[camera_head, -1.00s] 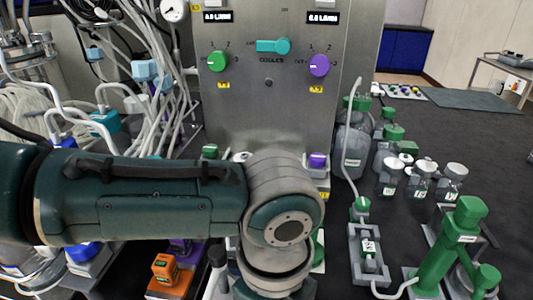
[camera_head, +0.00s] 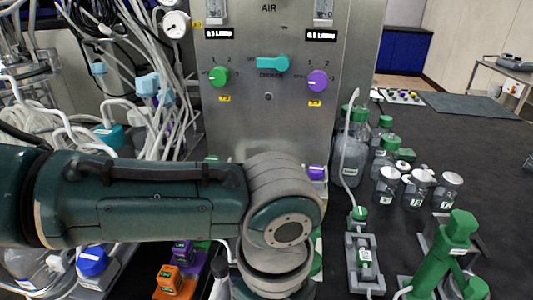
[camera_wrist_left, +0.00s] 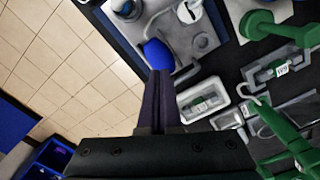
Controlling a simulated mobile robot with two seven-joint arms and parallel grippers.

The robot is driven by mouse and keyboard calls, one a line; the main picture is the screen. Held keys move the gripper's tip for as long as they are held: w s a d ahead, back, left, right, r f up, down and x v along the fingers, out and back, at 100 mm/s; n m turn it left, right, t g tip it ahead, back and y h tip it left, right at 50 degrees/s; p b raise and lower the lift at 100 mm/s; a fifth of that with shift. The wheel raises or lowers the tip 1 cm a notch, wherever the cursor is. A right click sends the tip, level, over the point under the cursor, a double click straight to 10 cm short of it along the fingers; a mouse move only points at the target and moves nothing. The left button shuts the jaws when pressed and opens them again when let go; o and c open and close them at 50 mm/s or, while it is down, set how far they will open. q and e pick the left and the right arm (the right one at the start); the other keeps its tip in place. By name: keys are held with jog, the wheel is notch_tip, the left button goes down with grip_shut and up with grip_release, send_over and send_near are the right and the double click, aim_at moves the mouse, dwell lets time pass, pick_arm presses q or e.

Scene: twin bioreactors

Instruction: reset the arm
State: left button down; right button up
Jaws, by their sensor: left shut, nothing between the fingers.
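My left arm crosses the head view from the left, its wrist joint bent downward in front of the steel control panel (camera_head: 290,125). The left gripper lies out of sight below that joint in the head view. In the left wrist view my left gripper (camera_wrist_left: 160,78) shows with its dark fingers together and nothing between them. Its tips overlap a blue rounded part (camera_wrist_left: 158,55) in the picture; I cannot tell whether they touch. My right arm and gripper are in neither view.
The panel has a green knob (camera_head: 218,76), a teal handle (camera_head: 272,63) and a purple knob (camera_head: 317,81). Bottles with green caps (camera_head: 352,150) and small jars (camera_head: 387,185) stand to the right. A green stand (camera_head: 448,245) is at lower right. Pale tubing crowds the left.

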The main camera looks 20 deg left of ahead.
pick_arm(q)
notch_tip(320, 180, up, 2)
jog(key=shift+r+p, duration=0.15)
jog(key=shift+p, duration=0.6)
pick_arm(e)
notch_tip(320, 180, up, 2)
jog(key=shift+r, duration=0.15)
